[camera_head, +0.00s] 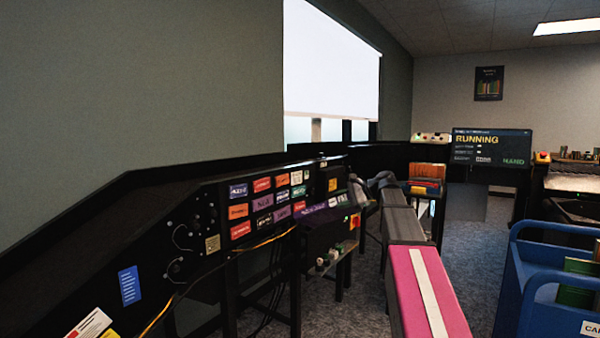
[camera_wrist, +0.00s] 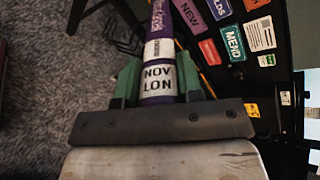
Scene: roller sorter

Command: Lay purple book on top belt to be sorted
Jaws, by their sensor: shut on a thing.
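The purple book (camera_wrist: 160,48) is held spine toward the camera in the wrist view, with white labels on it, one reading "NOV LON". My gripper (camera_wrist: 158,82) is shut on it, with green finger pads on both sides of the spine. In the head view the purple book (camera_head: 322,222) is in front of the dark panel, at the far end of my arm; my gripper is small and dark there. A long black raised structure (camera_head: 110,205) runs along the left wall.
Several coloured labels (camera_head: 264,202) cover the black panel near the book. A screen (camera_head: 490,147) at the back reads "RUNNING" and "HAND". A blue cart (camera_head: 545,262) with books stands at right. Loose cables hang below the panel. Carpet (camera_head: 350,305) is open below.

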